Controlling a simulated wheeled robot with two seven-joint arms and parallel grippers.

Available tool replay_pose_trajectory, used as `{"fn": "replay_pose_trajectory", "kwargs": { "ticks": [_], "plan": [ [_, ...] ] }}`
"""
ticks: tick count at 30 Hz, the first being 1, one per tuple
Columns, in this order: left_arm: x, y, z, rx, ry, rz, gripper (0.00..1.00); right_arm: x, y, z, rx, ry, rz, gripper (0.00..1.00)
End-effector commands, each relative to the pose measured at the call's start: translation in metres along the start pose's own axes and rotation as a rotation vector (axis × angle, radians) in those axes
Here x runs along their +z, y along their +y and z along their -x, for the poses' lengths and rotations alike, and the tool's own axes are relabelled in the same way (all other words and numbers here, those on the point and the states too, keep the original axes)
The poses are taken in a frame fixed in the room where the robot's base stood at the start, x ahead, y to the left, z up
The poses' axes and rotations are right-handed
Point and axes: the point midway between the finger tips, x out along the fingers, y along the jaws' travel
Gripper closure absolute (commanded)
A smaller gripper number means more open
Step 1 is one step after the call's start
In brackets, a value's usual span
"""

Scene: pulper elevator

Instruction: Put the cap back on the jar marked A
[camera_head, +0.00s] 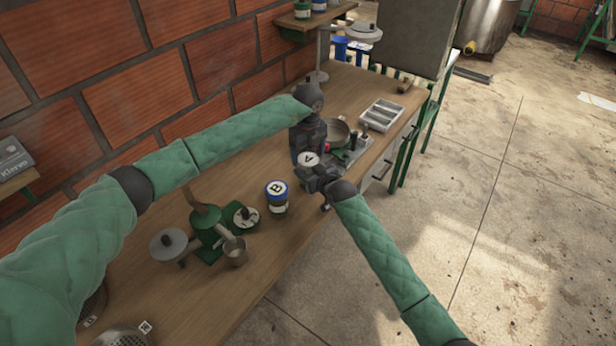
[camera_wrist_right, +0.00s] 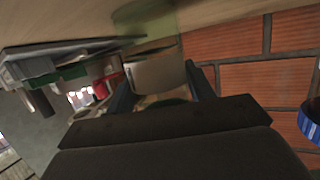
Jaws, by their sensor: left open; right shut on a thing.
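The jar marked A (camera_head: 309,160) stands at the middle of the bench in the head view, its pale round top with the letter A facing up. My right gripper (camera_head: 319,178) is shut on it from the front right. In the right wrist view the pale jar body (camera_wrist_right: 160,73) is between the fingers, with green above and below it. My left gripper (camera_head: 309,150) is open, pointing down right behind the jar's top; its fingertips are partly hidden. I cannot tell whether the cap is seated.
A jar marked B (camera_head: 277,195) with a blue cap stands to the left. A green stand with metal cups (camera_head: 207,225) is further left. A brick wall (camera_head: 130,90) runs along the left.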

Motion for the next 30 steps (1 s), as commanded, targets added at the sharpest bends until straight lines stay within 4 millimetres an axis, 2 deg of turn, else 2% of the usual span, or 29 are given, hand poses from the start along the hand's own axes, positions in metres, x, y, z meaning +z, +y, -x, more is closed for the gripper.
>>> {"fn": "replay_pose_trajectory", "kwargs": {
  "ticks": [4,12,13,18,20,26,30],
  "plan": [
    [0.0001,0.0002,-0.0115,0.000,0.000,0.001,0.21,0.0000,0.0002,0.0000,0.000,0.000,0.000,1.00],
    [0.0001,0.0002,-0.0131,0.000,-0.001,0.000,0.21,0.0001,0.0002,0.0000,0.000,0.000,0.000,1.00],
    [0.0001,0.0002,-0.0130,0.000,-0.001,0.000,0.23,0.0001,0.0002,0.0000,0.000,0.000,0.000,1.00],
    [0.0002,0.0002,-0.0129,0.000,-0.001,0.000,0.56,0.0001,0.0001,0.0000,0.000,0.000,0.000,1.00],
    [0.0001,0.0002,-0.0128,0.000,-0.001,0.000,0.66,0.0001,0.0001,0.0000,0.000,0.000,0.000,1.00],
    [0.0003,0.0002,-0.0125,0.000,-0.001,-0.019,0.66,0.0001,0.0000,0.0000,0.000,0.000,0.000,1.00],
    [0.0008,0.0001,-0.0115,0.000,-0.002,-0.148,0.66,0.0000,0.0000,0.0000,0.000,0.000,0.000,1.00]
  ]
}}
